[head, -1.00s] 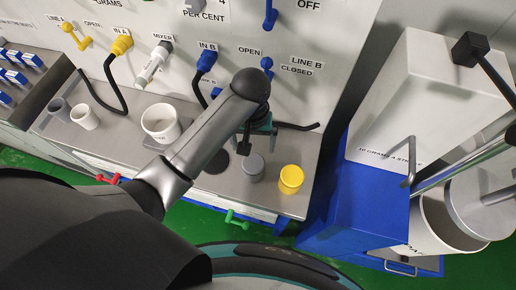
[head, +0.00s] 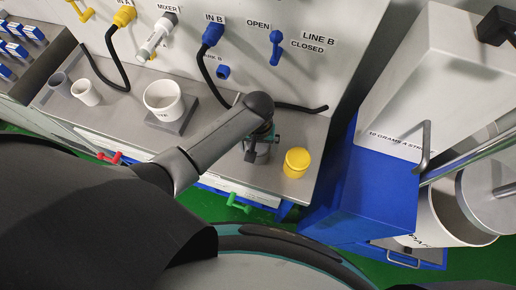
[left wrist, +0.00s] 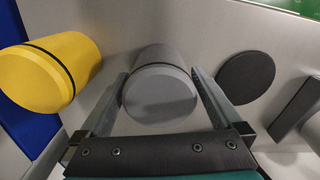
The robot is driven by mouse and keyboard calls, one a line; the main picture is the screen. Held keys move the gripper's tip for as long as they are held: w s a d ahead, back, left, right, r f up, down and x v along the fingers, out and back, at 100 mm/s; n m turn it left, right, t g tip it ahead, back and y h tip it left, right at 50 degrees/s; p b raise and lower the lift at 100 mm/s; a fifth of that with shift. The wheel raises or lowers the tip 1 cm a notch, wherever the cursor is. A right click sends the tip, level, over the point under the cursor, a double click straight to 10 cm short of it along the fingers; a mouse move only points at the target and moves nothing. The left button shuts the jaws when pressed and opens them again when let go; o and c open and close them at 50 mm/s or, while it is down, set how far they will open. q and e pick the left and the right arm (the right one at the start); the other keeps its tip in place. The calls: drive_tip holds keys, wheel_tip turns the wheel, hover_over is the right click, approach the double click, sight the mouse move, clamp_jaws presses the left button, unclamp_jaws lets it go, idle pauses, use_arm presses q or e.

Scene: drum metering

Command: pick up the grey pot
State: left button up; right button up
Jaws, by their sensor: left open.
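The grey pot (left wrist: 160,95) stands on the metal counter in the left wrist view, between the two open fingers of my left gripper (left wrist: 161,100). One finger is on each side of it, and I cannot tell whether either touches. In the head view the grey pot (head: 258,153) shows only in part, under my left gripper (head: 260,140), whose arm comes in from the left. My right gripper is not in view.
A yellow pot (head: 297,163) stands just right of the grey pot, and it also shows in the left wrist view (left wrist: 45,75). A dark disc (left wrist: 247,78) lies on the other side. A white cup (head: 163,99) sits on a dark plate. A blue machine (head: 370,190) stands right of the counter.

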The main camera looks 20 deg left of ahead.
use_arm(q)
drive_tip(key=shift+f, duration=0.8)
drive_tip(key=shift+c, duration=0.2)
drive_tip(key=c, duration=1.4)
